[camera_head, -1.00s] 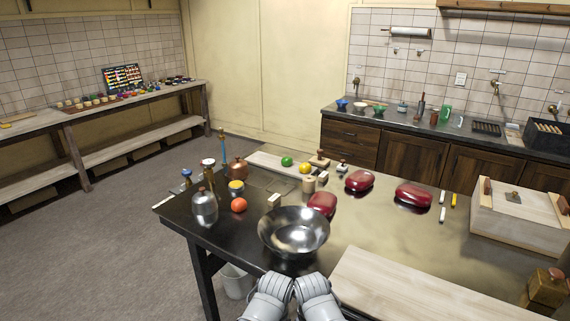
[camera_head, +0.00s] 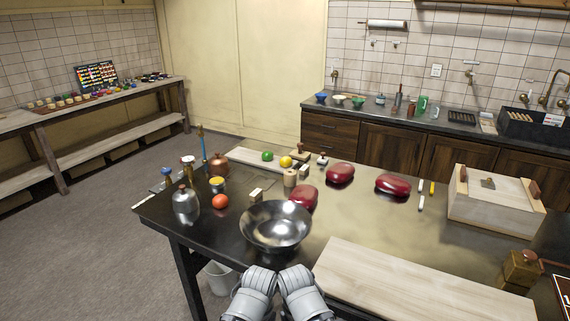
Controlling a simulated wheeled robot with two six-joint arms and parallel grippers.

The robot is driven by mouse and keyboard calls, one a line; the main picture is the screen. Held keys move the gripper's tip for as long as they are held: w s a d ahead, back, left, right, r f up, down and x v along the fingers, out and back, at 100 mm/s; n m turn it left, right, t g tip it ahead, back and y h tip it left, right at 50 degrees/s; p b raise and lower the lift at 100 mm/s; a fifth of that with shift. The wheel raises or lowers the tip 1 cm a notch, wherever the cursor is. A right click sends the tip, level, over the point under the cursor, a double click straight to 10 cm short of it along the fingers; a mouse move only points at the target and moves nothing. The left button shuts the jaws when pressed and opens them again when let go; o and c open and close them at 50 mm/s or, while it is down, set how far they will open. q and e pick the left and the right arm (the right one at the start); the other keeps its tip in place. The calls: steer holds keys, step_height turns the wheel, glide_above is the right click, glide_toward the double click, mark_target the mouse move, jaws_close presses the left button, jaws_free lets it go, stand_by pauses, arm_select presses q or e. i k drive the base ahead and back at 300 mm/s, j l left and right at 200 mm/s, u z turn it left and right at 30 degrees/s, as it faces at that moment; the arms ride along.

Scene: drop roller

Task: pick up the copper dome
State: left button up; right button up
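The copper dome (camera_head: 219,163) is a small rounded copper lid with a knob on top. It stands at the far left part of the dark table (camera_head: 190,238), behind the yellow-topped tin and next to a blue upright stick. Two grey parts of my own arms show side by side at the bottom middle, in front of the table's near edge. They are well apart from the copper dome. I cannot make out the fingers of either gripper.
A steel bowl (camera_head: 275,226) stands between my arms and the dome. A silver dome (camera_head: 185,203), an orange-red ball (camera_head: 220,202) and a yellow-topped tin (camera_head: 217,185) stand near the copper dome. Red glossy cases (camera_head: 340,173) and a wooden board (camera_head: 420,283) lie to the right.

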mark_target(218, 165)
steer(key=z, duration=0.4)
steer(key=j+z, duration=0.75)
steer(key=k+j+z, duration=0.1)
steer(key=j, duration=0.3)
steer(key=k+j, duration=0.1)
steer(key=j, duration=0.35)
steer(key=k+j+z, duration=0.15)
steer(key=j, duration=0.7)
steer(key=k+z, duration=0.05)
